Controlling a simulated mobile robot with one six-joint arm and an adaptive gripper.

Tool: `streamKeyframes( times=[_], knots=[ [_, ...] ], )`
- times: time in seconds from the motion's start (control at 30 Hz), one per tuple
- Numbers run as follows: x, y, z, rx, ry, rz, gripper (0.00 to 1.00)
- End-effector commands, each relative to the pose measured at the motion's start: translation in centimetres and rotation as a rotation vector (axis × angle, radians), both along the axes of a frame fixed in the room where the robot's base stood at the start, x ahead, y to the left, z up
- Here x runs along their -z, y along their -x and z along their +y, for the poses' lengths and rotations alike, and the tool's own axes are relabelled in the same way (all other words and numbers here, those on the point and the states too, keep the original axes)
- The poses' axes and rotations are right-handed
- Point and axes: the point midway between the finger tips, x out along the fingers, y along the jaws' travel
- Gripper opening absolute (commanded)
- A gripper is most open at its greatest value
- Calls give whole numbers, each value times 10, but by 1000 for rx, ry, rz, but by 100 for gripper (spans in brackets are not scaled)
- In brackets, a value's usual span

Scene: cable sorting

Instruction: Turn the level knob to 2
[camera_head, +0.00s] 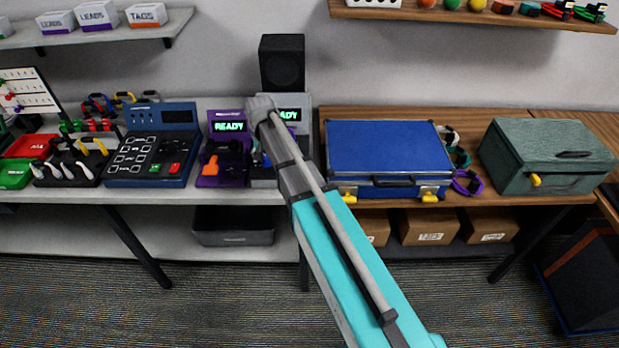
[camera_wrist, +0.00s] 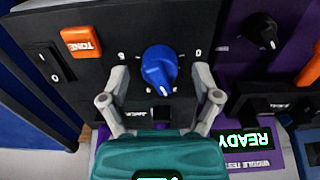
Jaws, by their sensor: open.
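A blue knob (camera_wrist: 159,68) sits on a black panel (camera_wrist: 185,20) in the wrist view. Small marks flank it, one reading 0 on the right and one like an S or 5 on the left. Its narrow grip points roughly downward in the picture. I cannot read a label saying level. My gripper (camera_wrist: 160,76) is open, with one finger on each side of the knob and visible gaps between. In the head view my arm hides the knob and the gripper; the grey device with a READY screen (camera_head: 291,114) is partly visible behind it.
Beside the blue knob are an orange TONE button (camera_wrist: 81,41) and a black rocker switch (camera_wrist: 48,63). A purple tester (camera_head: 228,145) with its own black knob (camera_wrist: 262,31) stands close by. A blue case (camera_head: 385,147) lies right of my arm; a black speaker (camera_head: 282,63) stands behind.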

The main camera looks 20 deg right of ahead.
Motion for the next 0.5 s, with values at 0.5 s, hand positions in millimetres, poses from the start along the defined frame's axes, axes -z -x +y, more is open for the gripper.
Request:
streamKeyframes(
  times=[0.5],
  knots=[
    [-49,0,0,4,0,0,81]
  ],
)
